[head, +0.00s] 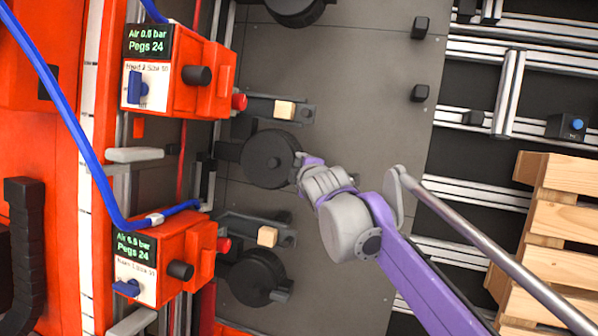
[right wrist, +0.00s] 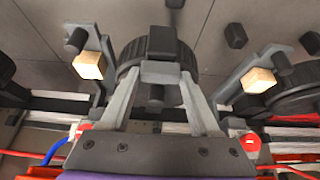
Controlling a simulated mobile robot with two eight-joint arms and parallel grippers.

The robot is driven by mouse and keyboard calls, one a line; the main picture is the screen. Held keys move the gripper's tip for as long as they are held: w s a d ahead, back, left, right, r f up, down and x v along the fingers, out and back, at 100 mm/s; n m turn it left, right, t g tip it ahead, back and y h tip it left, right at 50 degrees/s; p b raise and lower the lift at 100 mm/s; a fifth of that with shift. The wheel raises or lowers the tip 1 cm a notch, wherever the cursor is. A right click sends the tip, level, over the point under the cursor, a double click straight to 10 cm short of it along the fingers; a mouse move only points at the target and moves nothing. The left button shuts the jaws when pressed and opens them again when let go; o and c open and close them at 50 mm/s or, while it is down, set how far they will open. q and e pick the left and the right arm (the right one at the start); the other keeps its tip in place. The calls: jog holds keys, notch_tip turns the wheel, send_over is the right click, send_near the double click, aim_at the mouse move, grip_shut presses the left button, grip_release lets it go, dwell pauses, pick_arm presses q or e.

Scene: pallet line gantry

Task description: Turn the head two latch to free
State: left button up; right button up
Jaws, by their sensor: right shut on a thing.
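Two red heads show in the head view, an upper one (head: 187,72) and a lower one (head: 172,258). The upper label seems to read "Head 2", but it is blurred. Its blue handle (head: 136,88) stands upright; the lower head's blue handle (head: 126,288) lies sideways. A dark round disc (head: 268,158) sits right of and between the heads. My right gripper (head: 303,163) is at the disc's right edge. In the right wrist view my right gripper (right wrist: 160,75) is shut on the disc's dark tab (right wrist: 161,42). My fingers partly hide the tab. My left gripper is not in view.
A lower dark disc (head: 255,276) and brackets with wooden blocks (head: 284,110) lie near the heads. Blue hoses (head: 75,125) run down the left. Wooden pallets (head: 565,215) stand at the right beside metal rails. The grey plate (head: 360,100) has free room above my arm.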

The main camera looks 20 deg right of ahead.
dwell(0.3)
jog(key=o, duration=1.1)
jog(key=p+v, duration=0.1)
jog(key=v, duration=0.9)
jog(key=shift+s+r, duration=0.2)
jog(key=shift+s, duration=0.15)
jog(key=shift+f, duration=0.1)
jog(key=s+f+m+g+p, duration=0.2)
jog(key=s+f+m, duration=0.3)
jog(key=s, duration=0.3)
jog(key=s+f+m+g+p, duration=0.3)
jog(key=s+f+m+p, duration=0.1)
jog(key=s+f, duration=0.3)
jog(key=s+f+m+g+p, duration=0.2)
jog(key=s+f+m, duration=0.3)
jog(key=s, duration=0.3)
jog(key=shift+s+f+m+g+y+p, duration=0.3)
jog(key=shift+f+p, duration=0.45)
jog(key=shift+p, duration=0.05)
